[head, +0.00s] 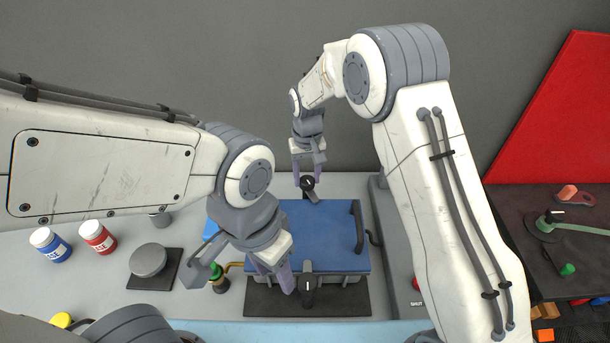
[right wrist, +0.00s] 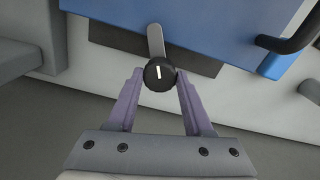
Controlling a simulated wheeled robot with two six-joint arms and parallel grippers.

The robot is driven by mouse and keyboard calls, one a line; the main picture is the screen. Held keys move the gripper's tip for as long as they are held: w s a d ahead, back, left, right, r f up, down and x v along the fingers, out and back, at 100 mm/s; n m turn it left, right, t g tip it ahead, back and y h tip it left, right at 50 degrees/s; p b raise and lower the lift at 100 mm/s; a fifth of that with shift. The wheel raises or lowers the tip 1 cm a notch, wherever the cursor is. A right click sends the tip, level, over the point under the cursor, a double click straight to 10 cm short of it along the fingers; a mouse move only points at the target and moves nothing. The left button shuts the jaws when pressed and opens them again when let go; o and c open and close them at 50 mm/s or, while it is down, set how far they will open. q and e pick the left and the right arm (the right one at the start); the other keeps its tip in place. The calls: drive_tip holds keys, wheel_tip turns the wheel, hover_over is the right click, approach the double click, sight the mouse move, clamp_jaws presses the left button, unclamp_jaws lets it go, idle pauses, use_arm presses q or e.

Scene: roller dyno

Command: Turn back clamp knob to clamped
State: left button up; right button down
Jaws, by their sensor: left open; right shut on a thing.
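The back clamp knob (head: 307,183) is black with a white line and sits at the far edge of the blue lid (head: 320,243). In the right wrist view the knob (right wrist: 159,72) has a grey clamp arm reaching over the blue lid's edge. My right gripper (right wrist: 158,78) has its purple fingers shut on the knob's two sides. A second black knob, the front one (head: 307,287), stands at the lid's near edge, its white line pointing away from me. My left gripper (head: 284,272) is open and empty, just left of the front knob.
A black handle (head: 357,227) stands on the lid's right side. Blue and red jars (head: 97,236) and a grey round weight (head: 148,259) are at left. A green-topped bottle (head: 216,278) is near my left gripper. A dark bench with tools (head: 560,245) is at right.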

sight(307, 179)
drive_tip(key=m, duration=0.5)
idle(0.8)
drive_tip(key=shift+c, duration=1.5)
unclamp_jaws()
drive_tip(key=shift+r, duration=0.3)
wheel_tip(307, 179, up, 10)
drive_tip(key=b, duration=0.2)
